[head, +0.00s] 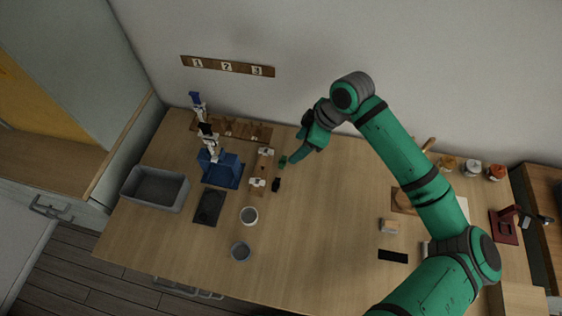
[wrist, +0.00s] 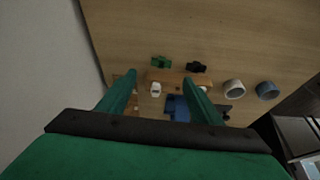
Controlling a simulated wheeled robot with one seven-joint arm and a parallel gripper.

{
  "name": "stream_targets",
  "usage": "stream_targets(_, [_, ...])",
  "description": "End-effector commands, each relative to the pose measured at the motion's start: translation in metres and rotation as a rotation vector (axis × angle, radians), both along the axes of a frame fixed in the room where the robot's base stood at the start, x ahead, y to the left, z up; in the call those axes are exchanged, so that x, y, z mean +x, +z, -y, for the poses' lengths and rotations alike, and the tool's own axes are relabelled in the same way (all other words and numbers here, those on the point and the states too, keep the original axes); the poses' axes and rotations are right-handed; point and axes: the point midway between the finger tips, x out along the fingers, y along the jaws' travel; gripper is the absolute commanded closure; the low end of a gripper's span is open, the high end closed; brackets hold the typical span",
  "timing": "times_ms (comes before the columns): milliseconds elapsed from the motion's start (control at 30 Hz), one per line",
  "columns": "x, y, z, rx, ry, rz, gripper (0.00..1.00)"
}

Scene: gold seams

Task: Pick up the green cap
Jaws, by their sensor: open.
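The green cap (head: 283,162) lies on the wooden table, just beyond the right side of a small wooden rack. It also shows in the wrist view (wrist: 161,62) as a small dark green piece, just above the rack in the picture. My gripper (head: 295,158) is above the table near the cap, at its right in the head view. In the wrist view the two green fingers (wrist: 160,77) are spread apart with nothing held between them. The cap appears slightly ahead of the fingertips there. The height of the gap is hard to tell.
A black cap-like piece (head: 276,184) lies near the green one. The wooden rack (head: 265,161) holds white pieces. The table's middle is clear.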

Motion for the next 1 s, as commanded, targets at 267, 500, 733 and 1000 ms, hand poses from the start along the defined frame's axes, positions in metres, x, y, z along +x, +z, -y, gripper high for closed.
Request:
stream_targets(267, [0.003,-0.037,-0.015,0.002,-0.001,-0.001,0.41])
stream_targets(500, [0.004,-0.051,-0.021,0.001,-0.001,-0.001,0.41])
stream_targets(733, [0.005,-0.081,-0.033,0.003,-0.003,-0.002,0.41])
stream_targets(1000, [0.006,-0.092,-0.037,0.000,-0.003,0.000,0.41])
